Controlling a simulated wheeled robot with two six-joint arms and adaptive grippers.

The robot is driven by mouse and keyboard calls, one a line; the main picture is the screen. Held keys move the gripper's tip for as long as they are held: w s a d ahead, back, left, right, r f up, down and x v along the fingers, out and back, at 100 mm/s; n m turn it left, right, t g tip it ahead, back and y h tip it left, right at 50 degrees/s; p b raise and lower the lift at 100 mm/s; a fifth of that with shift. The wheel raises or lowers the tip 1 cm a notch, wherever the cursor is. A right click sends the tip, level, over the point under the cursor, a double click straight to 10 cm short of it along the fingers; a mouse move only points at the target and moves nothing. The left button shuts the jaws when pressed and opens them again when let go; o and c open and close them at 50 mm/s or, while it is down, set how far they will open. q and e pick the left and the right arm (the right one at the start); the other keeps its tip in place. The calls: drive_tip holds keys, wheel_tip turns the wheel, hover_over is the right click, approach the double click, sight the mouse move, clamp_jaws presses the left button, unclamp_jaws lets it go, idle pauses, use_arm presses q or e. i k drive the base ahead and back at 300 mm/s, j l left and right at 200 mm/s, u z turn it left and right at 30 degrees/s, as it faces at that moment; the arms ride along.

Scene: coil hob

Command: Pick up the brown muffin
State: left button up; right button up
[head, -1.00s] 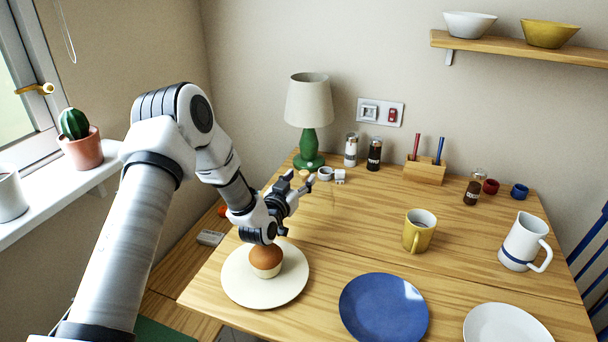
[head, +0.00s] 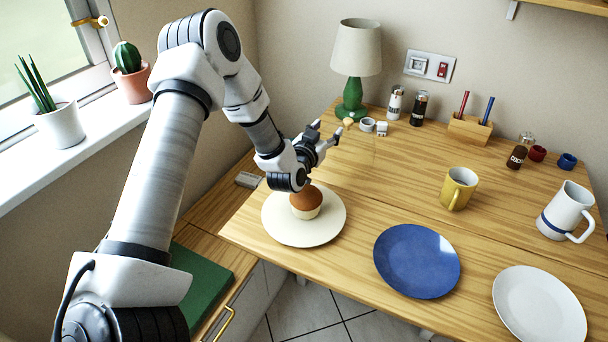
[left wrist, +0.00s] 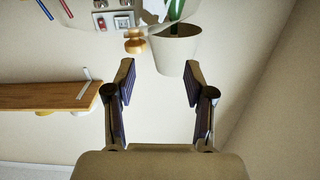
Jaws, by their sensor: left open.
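The brown muffin (head: 307,205), with a brown top and pale base, sits on a round cream plate (head: 275,227) at the table's left front corner. My left gripper (head: 326,134) is open and empty. In the head view its wrist appears just above and behind the muffin, and its fingers point away towards the lamp. In the left wrist view the open fingers (left wrist: 158,78) have nothing between them, and the muffin is not in that view. My right gripper is not in view.
A green lamp (head: 355,65) stands at the back, also in the left wrist view (left wrist: 178,50). A blue plate (head: 417,261), white plate (head: 539,303), yellow mug (head: 458,189) and white jug (head: 566,211) stand to the right. The table's middle (head: 390,175) is clear.

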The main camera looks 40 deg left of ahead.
sight(305, 204)
drive_tip(key=u, duration=1.3)
drive_tip(key=i+l, duration=0.05)
drive_tip(key=l, duration=0.05)
